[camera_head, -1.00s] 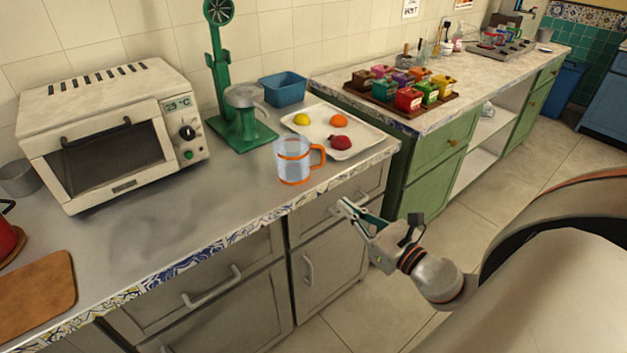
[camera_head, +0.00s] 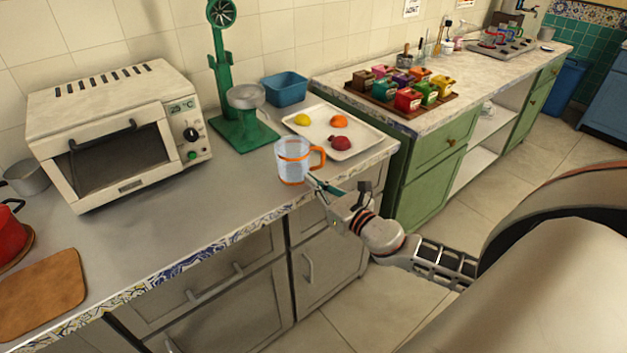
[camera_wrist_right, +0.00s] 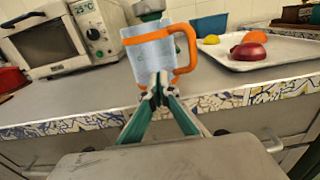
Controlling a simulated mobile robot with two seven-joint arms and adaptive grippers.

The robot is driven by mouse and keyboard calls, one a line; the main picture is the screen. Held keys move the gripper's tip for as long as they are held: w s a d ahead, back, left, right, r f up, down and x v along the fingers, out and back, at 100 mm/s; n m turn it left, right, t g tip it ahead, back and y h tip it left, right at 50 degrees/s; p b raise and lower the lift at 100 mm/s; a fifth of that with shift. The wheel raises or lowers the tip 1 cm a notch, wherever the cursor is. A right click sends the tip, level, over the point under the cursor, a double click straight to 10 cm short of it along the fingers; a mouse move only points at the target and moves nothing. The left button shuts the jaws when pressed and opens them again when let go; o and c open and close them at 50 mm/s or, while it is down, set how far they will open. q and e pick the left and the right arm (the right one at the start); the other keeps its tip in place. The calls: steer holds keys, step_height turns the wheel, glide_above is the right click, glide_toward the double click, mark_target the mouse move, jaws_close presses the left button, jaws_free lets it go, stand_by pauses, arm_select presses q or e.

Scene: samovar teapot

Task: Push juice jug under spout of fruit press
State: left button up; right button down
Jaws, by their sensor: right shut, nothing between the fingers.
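The juice jug (camera_head: 293,161) is clear with an orange rim, base and handle. It stands upright near the counter's front edge, its handle to the right. The green fruit press (camera_head: 240,130) stands behind it to the left, with a grey cup-like part on it. My right gripper (camera_head: 312,182) is shut and empty, its tips just in front of the jug's lower right side. In the right wrist view the fingertips (camera_wrist_right: 158,84) overlap the front of the jug (camera_wrist_right: 152,58); I cannot tell whether they touch it. My left gripper is not in view.
A white tray (camera_head: 358,151) with fruit lies right of the jug, with a blue bin (camera_head: 284,87) behind it. A toaster oven (camera_head: 120,135) stands to the left. Counter between oven and jug is bare. The tiled counter edge (camera_head: 215,248) runs below the jug.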

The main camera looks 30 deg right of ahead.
steer(key=shift+w, duration=0.15)
steer(key=shift+w+r, duration=0.1)
steer(key=shift+w, duration=0.3)
steer(key=w, duration=0.6)
steer(key=shift+w+a+p, duration=0.2)
steer(key=shift+a+p, duration=0.1)
steer(key=shift+s, duration=0.1)
